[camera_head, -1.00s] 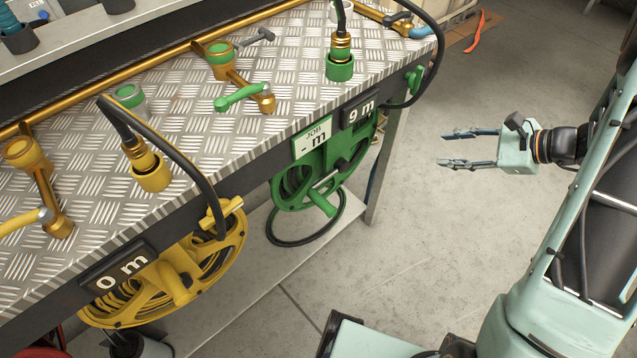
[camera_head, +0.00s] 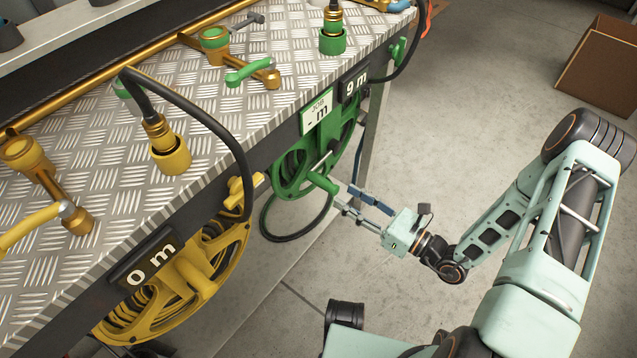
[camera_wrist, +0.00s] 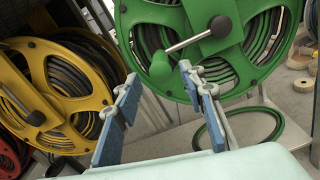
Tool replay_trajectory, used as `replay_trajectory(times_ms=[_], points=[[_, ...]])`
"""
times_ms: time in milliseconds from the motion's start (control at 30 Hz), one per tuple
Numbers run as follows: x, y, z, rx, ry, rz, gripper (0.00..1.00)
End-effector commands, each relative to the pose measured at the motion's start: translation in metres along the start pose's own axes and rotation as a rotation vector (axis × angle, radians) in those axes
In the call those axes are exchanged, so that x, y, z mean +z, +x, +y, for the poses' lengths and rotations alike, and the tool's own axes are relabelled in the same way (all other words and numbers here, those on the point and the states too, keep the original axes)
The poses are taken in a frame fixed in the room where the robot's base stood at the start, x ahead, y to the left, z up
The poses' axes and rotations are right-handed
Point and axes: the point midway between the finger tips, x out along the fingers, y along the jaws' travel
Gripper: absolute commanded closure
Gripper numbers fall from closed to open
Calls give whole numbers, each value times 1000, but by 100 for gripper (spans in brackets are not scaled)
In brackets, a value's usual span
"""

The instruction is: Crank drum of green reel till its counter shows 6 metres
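The green reel (camera_head: 290,172) hangs under the front edge of the bench, with dark hose wound on its drum. Its counter (camera_head: 355,85) reads 9 m, and the green job card (camera_head: 316,107) beside it reads "- m". The green crank handle (camera_head: 323,183) sticks out towards me. In the wrist view the crank knob (camera_wrist: 161,66) is ahead of my gripper, between the lines of its fingers, at the end of a grey crank arm (camera_wrist: 190,42). My gripper (camera_head: 351,198) is open and empty, close to the handle; I see no contact.
The yellow reel (camera_head: 190,275) with a 0 m counter (camera_head: 150,262) hangs to the left. Green and gold valves (camera_head: 250,72) and hose couplings stand on the bench top. A loop of hose (camera_head: 297,236) lies below the green reel. Open floor lies to the right, with a cardboard box (camera_head: 597,65) behind.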

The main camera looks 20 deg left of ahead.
Motion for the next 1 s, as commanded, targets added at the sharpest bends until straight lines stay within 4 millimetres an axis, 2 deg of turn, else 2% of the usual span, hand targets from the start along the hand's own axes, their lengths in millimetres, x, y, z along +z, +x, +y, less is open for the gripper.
replay_trajectory(times_ms=[300,500,633,900,1000], points=[[-2,60,1,6,-4,2,63],[-2,86,0,4,-2,3,63],[-1,93,0,3,-2,3,63],[0,94,0,2,-2,3,63],[0,94,0,2,-2,3,73]])
